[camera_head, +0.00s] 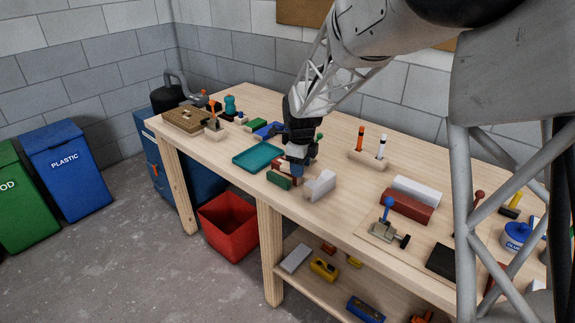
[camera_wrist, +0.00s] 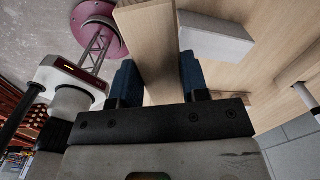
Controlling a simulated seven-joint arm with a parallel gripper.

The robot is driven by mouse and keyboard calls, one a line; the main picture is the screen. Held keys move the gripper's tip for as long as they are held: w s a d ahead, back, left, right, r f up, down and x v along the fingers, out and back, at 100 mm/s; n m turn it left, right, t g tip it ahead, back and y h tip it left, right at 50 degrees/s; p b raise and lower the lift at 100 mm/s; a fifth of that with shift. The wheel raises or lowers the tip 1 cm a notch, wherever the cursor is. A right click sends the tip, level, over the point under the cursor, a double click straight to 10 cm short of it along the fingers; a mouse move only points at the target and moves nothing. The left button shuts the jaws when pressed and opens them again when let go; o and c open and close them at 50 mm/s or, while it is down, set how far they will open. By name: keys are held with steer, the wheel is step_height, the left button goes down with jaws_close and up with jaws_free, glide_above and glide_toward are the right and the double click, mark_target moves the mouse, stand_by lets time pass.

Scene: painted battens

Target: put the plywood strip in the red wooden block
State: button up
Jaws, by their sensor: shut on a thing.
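My gripper (camera_head: 297,168) is over the middle of the bench, and its blue fingers (camera_wrist: 155,82) are shut on the plywood strip (camera_wrist: 148,45). In the wrist view the pale strip runs up between the fingers towards the top edge. The head view does not show the strip clearly behind the gripper. A long dark red block (camera_head: 407,207) lies to the right on the bench in front of a white block. A smaller red piece (camera_head: 278,162) shows partly beside my gripper, behind a green block (camera_head: 279,181). I cannot tell whether either red piece has a slot.
A white block (camera_head: 320,186) stands just right of my gripper, also in the wrist view (camera_wrist: 214,38). A teal tray (camera_head: 258,156) lies to the left. A wooden stand (camera_head: 369,160) with upright pegs is behind. A blue-knobbed clamp (camera_head: 386,228) stands near the front edge.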

steer(key=shift+s+a+f+m, duration=0.25)
steer(key=shift+s+m, duration=0.35)
steer(key=shift+m, duration=0.15)
steer(key=shift+s+a+f+m, duration=0.15)
steer(key=shift+s+f+m, duration=0.05)
steer(key=shift+s+m, duration=0.5)
steer(key=shift+w, duration=0.2)
steer(key=w, duration=0.5)
steer(key=w+a+f, duration=0.1)
steer(key=w, duration=0.9)
steer(key=shift+a+f, duration=0.25)
steer(key=shift+a, duration=0.15)
steer(key=shift+w, duration=0.25)
steer(key=shift+w+f, duration=0.1)
steer(key=shift+f, duration=1.7)
steer(key=shift+f, duration=0.15)
